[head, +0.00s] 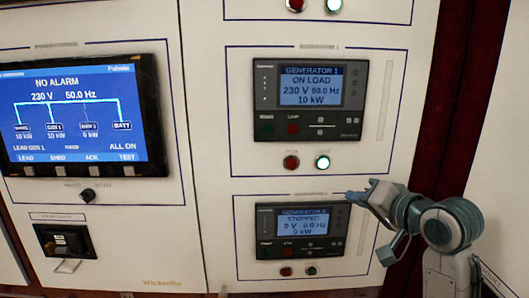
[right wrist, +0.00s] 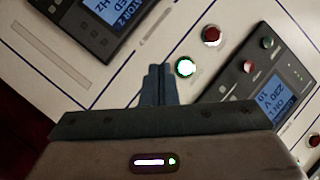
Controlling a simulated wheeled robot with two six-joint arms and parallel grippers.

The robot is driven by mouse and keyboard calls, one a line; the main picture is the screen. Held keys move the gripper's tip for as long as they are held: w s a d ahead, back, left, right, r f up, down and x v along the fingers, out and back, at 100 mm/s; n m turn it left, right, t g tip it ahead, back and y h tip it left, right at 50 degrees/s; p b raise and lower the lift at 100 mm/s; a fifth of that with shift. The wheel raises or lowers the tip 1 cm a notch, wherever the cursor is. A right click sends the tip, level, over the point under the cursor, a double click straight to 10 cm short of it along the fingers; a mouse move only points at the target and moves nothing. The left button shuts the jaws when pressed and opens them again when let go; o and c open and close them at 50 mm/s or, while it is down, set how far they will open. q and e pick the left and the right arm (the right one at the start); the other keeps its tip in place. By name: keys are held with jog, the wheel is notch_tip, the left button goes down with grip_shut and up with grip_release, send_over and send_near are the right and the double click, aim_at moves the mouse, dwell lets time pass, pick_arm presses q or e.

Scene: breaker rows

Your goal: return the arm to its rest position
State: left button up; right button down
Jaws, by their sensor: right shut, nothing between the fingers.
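My right gripper (head: 355,193) is in front of the panel, with its fingers pointing left, at the upper right edge of the Generator 2 controller (head: 302,231). Its narrow fingers are closed together and empty, as the right wrist view (right wrist: 158,84) also shows. My right arm comes in from the lower right and is bent at the wrist. The Generator 1 controller (head: 310,99) reads ON LOAD, 230 V, 50.0 Hz, 10 kW. The Generator 2 screen reads STOPPED, 0 V. My left gripper is not in view.
Under the Generator 1 controller are a red button (head: 291,162) and a lit green-white button (head: 322,162). A dark red strip (head: 447,110) borders the panel at right.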

jog(key=s+d+f+n+g+h, duration=0.15)
jog(key=s+f, duration=0.25)
jog(key=f, duration=0.5)
jog(key=s+d+f+g+h, duration=0.15)
jog(key=s+f, duration=0.25)
jog(key=f, duration=0.6)
jog(key=s+d+f+n+g+h, duration=0.1)
jog(key=s+f+g, duration=0.1)
jog(key=s+f, duration=0.5)
jog(key=s+d+f+n+g+h, duration=0.1)
jog(key=s+d+f+g+h, duration=0.1)
jog(key=s+f, duration=0.6)
jog(key=s+d+f+n+g+h, duration=0.1)
jog(key=s+d+f+n+g, duration=0.15)
jog(key=s+f, duration=0.65)
notch_tip(320, 180, down, 31)
jog(key=s+d+m+g+b, duration=0.1)
jog(key=s+d+g+b, duration=0.1)
jog(key=b, duration=0.2)
jog(key=s+f+b, duration=0.1)
jog(key=s+f, duration=0.8)
jog(key=f, duration=0.2)
jog(key=s+d+f+b, duration=0.1)
jog(key=s+f, duration=0.8)
jog(key=f, duration=0.3)
jog(key=shift+s+g+b, duration=0.3)
jog(key=shift+g, duration=0.05)
